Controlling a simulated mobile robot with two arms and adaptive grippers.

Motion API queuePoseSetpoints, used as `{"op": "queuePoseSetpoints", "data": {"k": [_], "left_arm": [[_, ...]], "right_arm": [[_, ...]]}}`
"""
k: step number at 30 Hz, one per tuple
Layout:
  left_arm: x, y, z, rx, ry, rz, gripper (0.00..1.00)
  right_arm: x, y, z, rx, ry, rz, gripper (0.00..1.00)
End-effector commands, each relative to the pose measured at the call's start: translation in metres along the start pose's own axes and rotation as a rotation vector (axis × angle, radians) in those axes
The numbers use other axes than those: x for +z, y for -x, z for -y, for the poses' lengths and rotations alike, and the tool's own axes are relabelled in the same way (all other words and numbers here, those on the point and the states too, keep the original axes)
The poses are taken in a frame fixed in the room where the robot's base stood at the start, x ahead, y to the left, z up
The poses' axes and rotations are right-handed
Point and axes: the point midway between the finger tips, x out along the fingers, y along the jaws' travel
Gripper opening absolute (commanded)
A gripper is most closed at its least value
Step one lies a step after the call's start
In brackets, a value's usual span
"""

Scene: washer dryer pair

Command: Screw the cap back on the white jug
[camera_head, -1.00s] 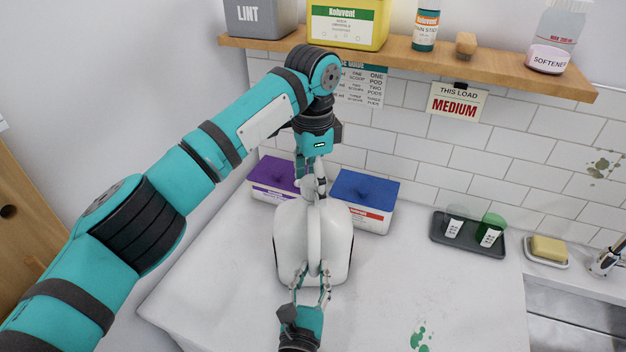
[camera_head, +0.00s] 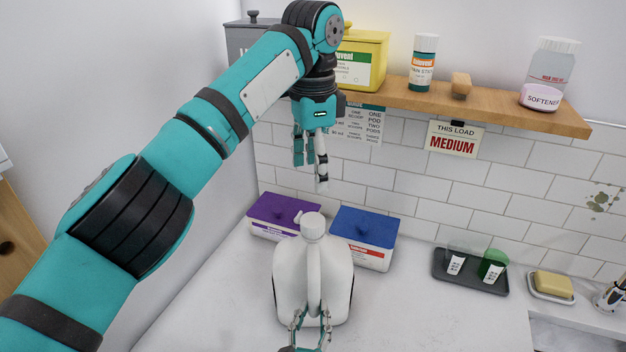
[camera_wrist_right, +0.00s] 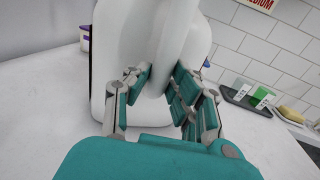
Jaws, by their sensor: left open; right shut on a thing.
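The white jug (camera_head: 290,277) stands upright on the white counter, its handle toward me. A white cap (camera_head: 313,224) sits on its neck; I cannot tell how tightly it is seated. My left gripper (camera_head: 312,185) is open and empty, above the jug and apart from the cap. My right gripper (camera_head: 311,318) is shut on the jug's lower handle. In the right wrist view, its fingers (camera_wrist_right: 160,90) lie on both sides of the handle, with the white jug (camera_wrist_right: 120,60) filling the upper middle.
A purple-lidded box (camera_head: 283,212) and a blue-lidded box (camera_head: 363,228) stand close behind the jug. A dark tray (camera_head: 470,272) with cups and a soap dish (camera_head: 551,287) are to the right. A wooden shelf (camera_head: 400,94) with containers hangs above.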

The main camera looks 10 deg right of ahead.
Motion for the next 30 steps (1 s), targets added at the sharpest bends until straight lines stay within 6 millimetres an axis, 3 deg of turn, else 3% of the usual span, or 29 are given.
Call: {"op": "queuePoseSetpoints", "data": {"k": [7,8,14,23,30], "left_arm": [[0.000,0.001,0.000,0.000,-0.001,-0.001,0.70],[0.000,0.001,0.000,0.000,-0.001,-0.001,0.70],[0.000,0.001,0.000,0.000,0.000,-0.001,0.70],[0.000,0.001,0.000,0.000,0.000,-0.001,0.70],[0.000,0.001,0.000,0.000,0.000,-0.001,0.70]], "right_arm": [[0.000,0.000,0.000,0.001,-0.001,0.000,0.00],[0.000,0.000,0.000,0.001,-0.001,0.000,0.23],[0.000,0.000,0.000,0.000,-0.001,0.000,0.49],[0.000,0.002,0.000,0.000,0.000,-0.001,0.49],[-0.001,0.036,0.000,0.002,0.000,-0.005,0.49]]}}
